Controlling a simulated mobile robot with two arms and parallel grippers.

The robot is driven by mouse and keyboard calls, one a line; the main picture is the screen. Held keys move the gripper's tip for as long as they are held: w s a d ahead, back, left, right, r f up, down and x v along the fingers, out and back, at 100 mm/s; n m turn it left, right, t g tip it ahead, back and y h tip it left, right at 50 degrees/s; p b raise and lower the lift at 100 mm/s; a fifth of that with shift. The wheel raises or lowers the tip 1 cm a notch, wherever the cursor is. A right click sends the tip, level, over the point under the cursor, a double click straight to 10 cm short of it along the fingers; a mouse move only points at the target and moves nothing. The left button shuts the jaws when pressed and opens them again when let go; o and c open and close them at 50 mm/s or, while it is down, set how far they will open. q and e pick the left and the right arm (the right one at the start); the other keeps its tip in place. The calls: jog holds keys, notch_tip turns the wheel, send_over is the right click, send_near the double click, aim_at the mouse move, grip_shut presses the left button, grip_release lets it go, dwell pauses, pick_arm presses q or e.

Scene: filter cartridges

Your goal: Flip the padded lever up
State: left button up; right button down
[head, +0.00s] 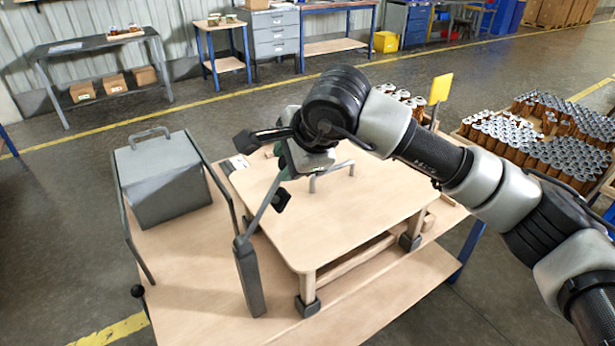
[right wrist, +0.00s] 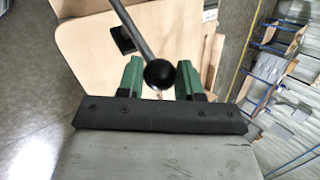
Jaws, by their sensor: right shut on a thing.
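A thin grey lever rod (head: 262,214) slants up to the right from a tall grey block (head: 250,278) on the bench. Black pads (head: 282,200) show near its upper part. My right gripper (head: 286,168) is at the rod's upper end. In the right wrist view the green fingers of my right gripper (right wrist: 161,80) stand on both sides of the rod's black ball knob (right wrist: 160,74), shut on it. A black pad (right wrist: 122,40) shows beside the rod there. The contact is partly hidden by the wrist in the head view. My left gripper is out of view.
A raised wooden board (head: 345,215) with a small handle stands on the bench. A grey metal box (head: 165,180) stands at the left, near grey rails and another black knob (head: 137,291). A yellow flag (head: 441,88) and many cartridges (head: 510,135) are at the right.

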aim_at(268, 200)
jog(key=a, duration=0.1)
jog(key=s+a+r+t+h+b, duration=0.1)
jog(key=s+a+n+h+b, duration=0.1)
jog(key=shift+s+a+r, duration=0.25)
jog(key=shift+r, duration=0.15)
jog(key=s+a+b, duration=0.3)
jog(key=s+a, duration=0.1)
jog(key=a, duration=0.1)
jog(key=shift+a+r, duration=0.15)
jog(key=shift+r, duration=0.3)
jog(key=c, duration=1)
grip_release()
jog(key=shift+c, duration=0.2)
jog(key=o, duration=0.3)
jog(key=shift+s+a, duration=0.1)
jog(key=shift+a, duration=0.1)
jog(key=shift+d+r, duration=0.15)
jog(key=shift+d, duration=0.05)
